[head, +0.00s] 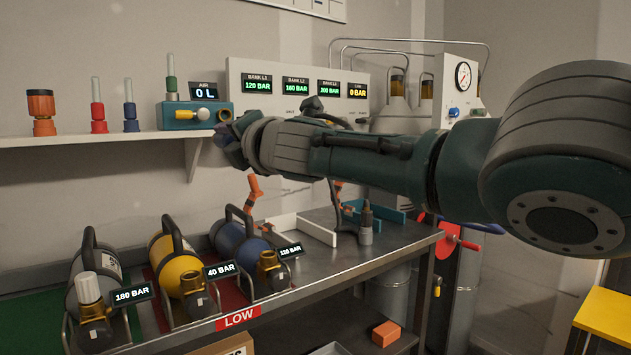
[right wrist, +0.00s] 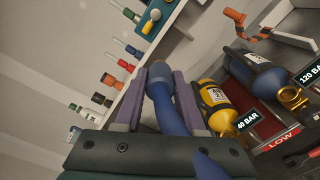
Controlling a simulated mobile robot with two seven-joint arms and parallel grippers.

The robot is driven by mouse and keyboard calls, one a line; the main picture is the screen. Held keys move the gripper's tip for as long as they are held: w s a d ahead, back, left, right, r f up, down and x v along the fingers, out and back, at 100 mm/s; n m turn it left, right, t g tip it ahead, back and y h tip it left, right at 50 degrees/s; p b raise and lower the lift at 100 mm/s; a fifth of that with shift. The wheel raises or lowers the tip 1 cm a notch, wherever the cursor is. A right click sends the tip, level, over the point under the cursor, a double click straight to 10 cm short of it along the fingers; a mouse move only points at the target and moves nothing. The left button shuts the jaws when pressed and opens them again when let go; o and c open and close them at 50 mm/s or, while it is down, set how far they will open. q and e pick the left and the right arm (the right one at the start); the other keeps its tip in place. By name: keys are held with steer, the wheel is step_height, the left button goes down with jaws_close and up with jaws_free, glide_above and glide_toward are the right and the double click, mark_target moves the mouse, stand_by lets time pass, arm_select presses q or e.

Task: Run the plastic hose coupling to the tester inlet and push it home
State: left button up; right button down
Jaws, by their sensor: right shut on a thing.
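My right gripper (head: 231,140) reaches in from the right, just below and beside the right end of the shelf. In the right wrist view its two purple fingers (right wrist: 159,88) are shut on a blue plastic hose coupling (right wrist: 161,77). A blue hose (right wrist: 173,116) runs back from the coupling towards the wrist. The tester also shows in the right wrist view (right wrist: 160,17), apart from the coupling. My left gripper is not in view.
Several coloured fittings, one orange (head: 41,108), stand along the shelf (head: 100,140). Below, grey, yellow (head: 180,262) and blue cylinders lie on the bench. The gauge panel (head: 297,72) stands behind my arm.

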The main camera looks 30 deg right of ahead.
steer(key=w+d+r, duration=0.1)
steer(key=d+r, duration=0.2)
steer(key=d, duration=0.6)
steer(key=shift+r, duration=0.4)
steer(key=shift+w+p, duration=0.1)
steer(key=shift+p, duration=0.2)
